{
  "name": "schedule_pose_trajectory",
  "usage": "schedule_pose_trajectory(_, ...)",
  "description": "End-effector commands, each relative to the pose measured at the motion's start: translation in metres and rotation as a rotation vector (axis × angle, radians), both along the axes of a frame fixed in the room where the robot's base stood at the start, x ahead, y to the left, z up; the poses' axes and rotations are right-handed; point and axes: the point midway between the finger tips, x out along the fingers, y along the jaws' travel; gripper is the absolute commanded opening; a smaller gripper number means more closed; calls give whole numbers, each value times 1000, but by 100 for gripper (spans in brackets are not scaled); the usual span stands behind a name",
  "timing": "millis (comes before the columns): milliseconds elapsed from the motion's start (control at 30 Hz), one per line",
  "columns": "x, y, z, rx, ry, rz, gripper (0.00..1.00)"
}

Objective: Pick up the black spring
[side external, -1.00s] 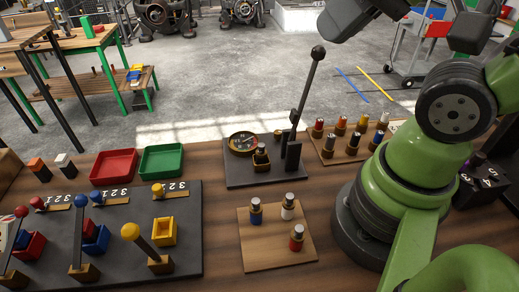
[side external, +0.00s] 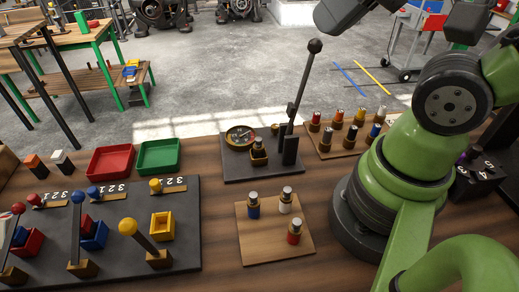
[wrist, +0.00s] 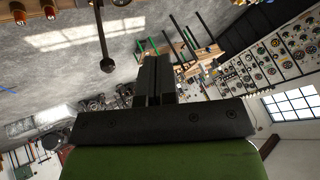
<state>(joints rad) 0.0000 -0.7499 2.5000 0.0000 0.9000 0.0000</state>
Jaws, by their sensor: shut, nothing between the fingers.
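I cannot pick out a black spring with certainty. A small dark piece in a wooden holder (side external: 258,151) stands on the black plate (side external: 237,171), beside a round brass-rimmed dial (side external: 240,136); it is too small to tell whether it is the spring. My gripper (wrist: 153,70) shows in the wrist view with its two dark fingers together and nothing between them. In the side view the dark end of my arm is cut by the top edge, high above the table and apart from everything on it.
A tall black lever (side external: 302,85) rises from the plate. Wooden boards with coloured metal-topped pieces stand in front (side external: 250,233) and behind right (side external: 325,152). Left are a lever panel (side external: 119,253), a red tray (side external: 110,162) and a green tray (side external: 158,156).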

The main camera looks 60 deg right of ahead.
Motion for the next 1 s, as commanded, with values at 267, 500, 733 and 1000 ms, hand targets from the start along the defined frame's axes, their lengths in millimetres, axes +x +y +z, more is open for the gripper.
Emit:
schedule_pose_trajectory(267,0,0,0,0,0,0,18)
schedule_pose_trajectory(500,0,0,0,0,0,0,54)
schedule_pose_trajectory(733,2,0,-1,-6,7,6,54)
schedule_pose_trajectory(1000,45,-8,-26,-151,169,152,54)
